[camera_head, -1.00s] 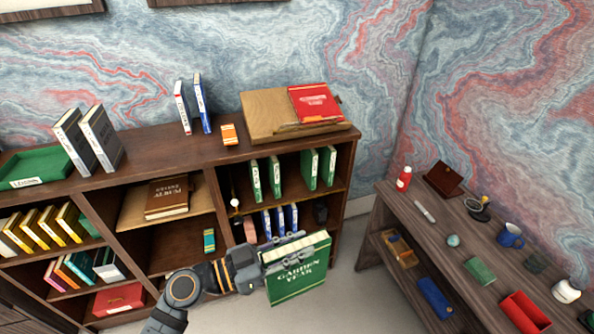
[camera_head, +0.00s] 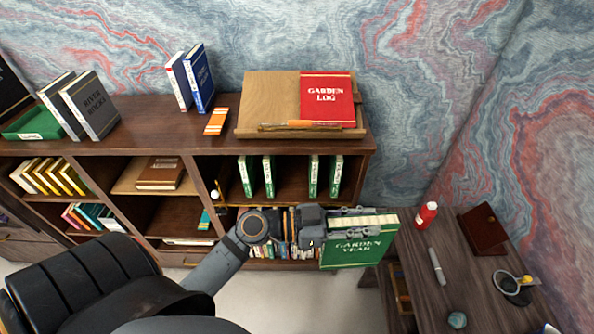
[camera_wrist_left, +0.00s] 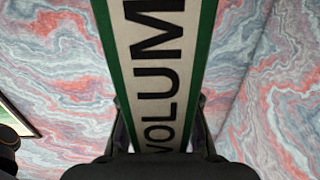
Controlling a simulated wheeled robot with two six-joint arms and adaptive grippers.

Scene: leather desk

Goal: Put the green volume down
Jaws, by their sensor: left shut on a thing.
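The green volume (camera_head: 356,251), titled "Garden Year", is held in the air in front of the bookcase's right end. My left gripper (camera_head: 348,219) is shut on it near its upper edge. In the left wrist view the volume's spine (camera_wrist_left: 160,60), lettered "VOLUM", fills the middle between the fingers (camera_wrist_left: 160,130). Several other green books (camera_head: 268,175) stand upright in the upper right compartment, in two groups with a gap between them. My right gripper is not in view.
The bookcase top (camera_head: 225,140) carries a wooden stand (camera_head: 262,100) with a red "Garden Log" book (camera_head: 327,100), an orange-striped item (camera_head: 215,121), blue and white books (camera_head: 200,78) and grey books (camera_head: 92,105). A side table (camera_head: 460,270) at right holds a red bottle (camera_head: 426,214) and a brown case (camera_head: 482,229).

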